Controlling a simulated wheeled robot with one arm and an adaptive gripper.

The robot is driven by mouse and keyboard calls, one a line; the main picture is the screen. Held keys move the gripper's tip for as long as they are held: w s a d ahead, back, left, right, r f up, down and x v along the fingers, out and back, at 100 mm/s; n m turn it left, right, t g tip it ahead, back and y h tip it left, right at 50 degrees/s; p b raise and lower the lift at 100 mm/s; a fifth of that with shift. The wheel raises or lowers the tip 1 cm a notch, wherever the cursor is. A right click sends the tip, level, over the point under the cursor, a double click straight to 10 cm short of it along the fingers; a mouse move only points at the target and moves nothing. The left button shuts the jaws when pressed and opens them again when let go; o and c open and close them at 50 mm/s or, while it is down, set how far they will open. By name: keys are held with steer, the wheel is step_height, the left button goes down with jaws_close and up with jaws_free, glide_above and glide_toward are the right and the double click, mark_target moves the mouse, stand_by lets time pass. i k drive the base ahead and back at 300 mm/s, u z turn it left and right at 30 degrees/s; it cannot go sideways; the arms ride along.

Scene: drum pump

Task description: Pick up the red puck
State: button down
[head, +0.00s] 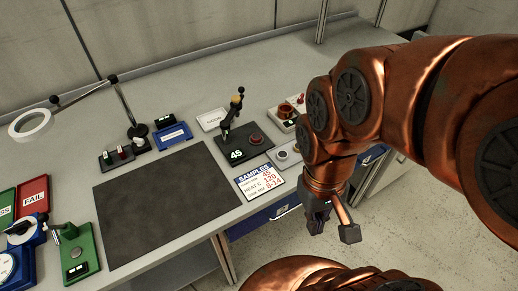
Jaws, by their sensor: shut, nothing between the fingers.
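A small dark red disc (256,139), which looks like the red puck, lies on the black base plate (236,155) marked 45, right of an upright lever. It is small in the picture, so I cannot tell whether it is loose or part of the plate. My gripper (332,229) points down, shut and empty, in front of the bench edge, to the right of and nearer than the sample card. It is apart from the disc and touches nothing that I can see. My arm hides part of the bench's right side.
A sample card (259,182) lies at the bench's front edge. A dark mat (165,205) covers the middle left. A lever press (230,115) stands beside the disc. A device with a reddish knob (285,111) stands behind it. The back of the bench is clear.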

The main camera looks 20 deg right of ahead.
mark_target(257, 138)
steer(key=k, duration=0.5)
steer(key=z, duration=1)
steer(key=i, duration=0.95)
steer(key=u, duration=2.75)
